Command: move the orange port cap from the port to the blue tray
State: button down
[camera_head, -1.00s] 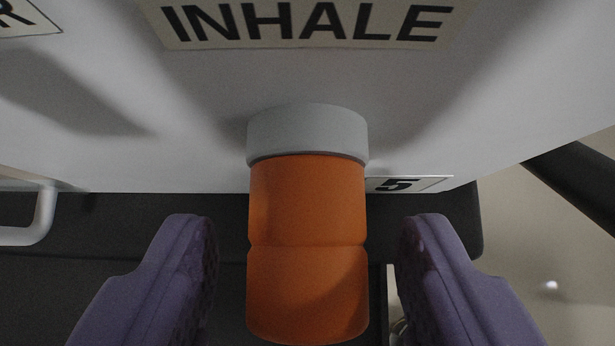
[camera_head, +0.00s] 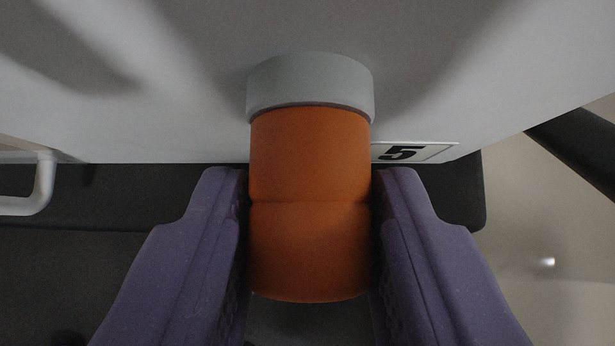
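The orange port cap (camera_head: 309,215) sits on the grey port (camera_head: 310,84) that sticks out of the white ventilator face. The cap meets the port's rim with no clear gap. My gripper (camera_head: 309,190) has its two purple fingers on either side of the cap, close against its left and right sides. The fingers are closed in to about the cap's width and appear to touch it. The blue tray is not in view.
A white handle (camera_head: 42,185) is at the left. A dark bar (camera_head: 580,150) is at the right edge, with pale floor below it.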

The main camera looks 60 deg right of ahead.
jog(key=shift+s+a, duration=0.15)
jog(key=shift+a, duration=0.25)
dwell(0.5)
jog(key=shift+s+a, duration=0.3)
jog(key=shift+a, duration=0.4)
jog(key=shift+s+a, duration=0.3)
jog(key=shift+a, duration=0.4)
jog(key=shift+s+a, duration=0.3)
jog(key=shift+a, duration=0.4)
